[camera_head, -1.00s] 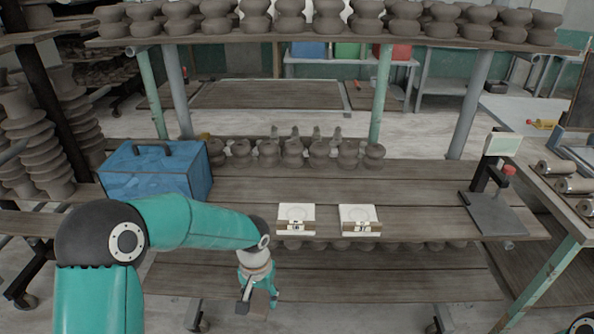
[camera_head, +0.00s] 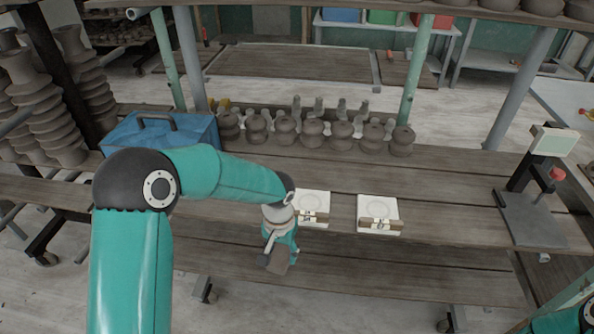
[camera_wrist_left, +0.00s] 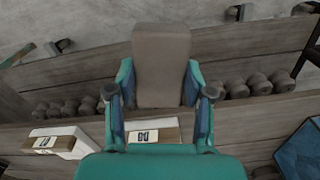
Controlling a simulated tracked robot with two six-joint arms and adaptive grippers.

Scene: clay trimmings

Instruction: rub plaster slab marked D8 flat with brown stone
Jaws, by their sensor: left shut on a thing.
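My left gripper (camera_head: 280,256) is shut on the brown stone (camera_wrist_left: 162,65), a grey-brown block held between its two teal fingers; the stone's end also shows in the head view (camera_head: 277,263). The gripper is at the front edge of the bench, just in front of and left of the left plaster slab (camera_head: 313,203). A second white slab (camera_head: 379,210) lies to its right. Each slab has a faint ring on top and a small label at its front. The labels are too small to read surely. My right gripper is out of view.
A blue toolbox (camera_head: 160,135) stands at the left of the bench. A row of dark clay pots (camera_head: 341,134) lines the back. A stand with a dark base (camera_head: 533,218) is at the right. Bare planks (camera_head: 450,195) lie between the slabs and stand.

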